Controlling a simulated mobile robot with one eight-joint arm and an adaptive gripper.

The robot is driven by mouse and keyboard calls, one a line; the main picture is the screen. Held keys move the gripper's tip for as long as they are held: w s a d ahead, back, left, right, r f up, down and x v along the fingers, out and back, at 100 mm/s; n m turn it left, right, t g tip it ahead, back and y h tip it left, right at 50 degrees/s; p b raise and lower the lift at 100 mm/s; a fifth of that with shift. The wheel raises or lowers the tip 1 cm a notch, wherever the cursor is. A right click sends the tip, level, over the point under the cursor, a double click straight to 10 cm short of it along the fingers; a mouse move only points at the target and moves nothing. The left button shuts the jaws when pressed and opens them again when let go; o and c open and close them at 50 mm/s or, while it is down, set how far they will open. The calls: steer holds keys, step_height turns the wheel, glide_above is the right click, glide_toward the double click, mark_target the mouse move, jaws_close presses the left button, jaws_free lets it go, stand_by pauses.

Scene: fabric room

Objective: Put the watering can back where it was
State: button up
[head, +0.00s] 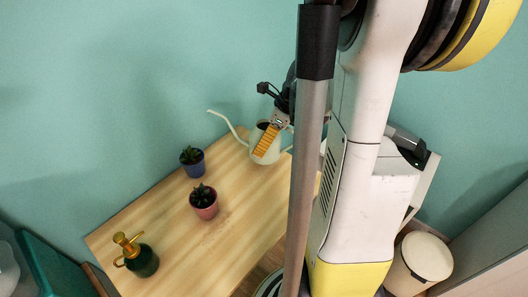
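The pale cream watering can (256,134) is at the far right end of the wooden table (165,225), near the wall. Its thin spout points up and to the left, and part of its handle shows on the right. My gripper (266,143) is at the can, with one orange finger pad in front of its body. The other finger is hidden, so I cannot tell whether it grips the can. I also cannot tell whether the can's base touches the table.
A blue pot with a plant (193,163) and a pink pot with a plant (204,203) stand mid-table. A dark green sprayer with a gold top (141,260) stands near the left end. A white bin (422,258) is on the right. Bare tabletop lies right of the pots.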

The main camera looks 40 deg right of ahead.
steer(key=shift+f+b, duration=0.95)
steer(key=shift+f, duration=1.05)
steer(key=shift+f, duration=0.1)
steer(key=o, duration=1.3)
steer(key=p+v, duration=0.4)
steer(key=v, duration=0.8)
steer(key=shift+d+p, duration=0.1)
steer(key=shift+p, duration=0.2)
steer(key=s+a+r+n+t+h, duration=0.1)
steer(key=a+r+n, duration=0.2)
steer(key=a+n, duration=1)
steer(key=a+r+n+t+h, duration=0.1)
steer(key=a+r+n+t, duration=0.1)
steer(key=a+n, duration=1.2)
steer(key=r+n, duration=0.1)
steer(key=n, duration=0.2)
steer(key=shift+s+a+r+n, duration=0.25)
steer(key=shift+s+a+n, duration=0.05)
steer(key=shift+s, duration=0.05)
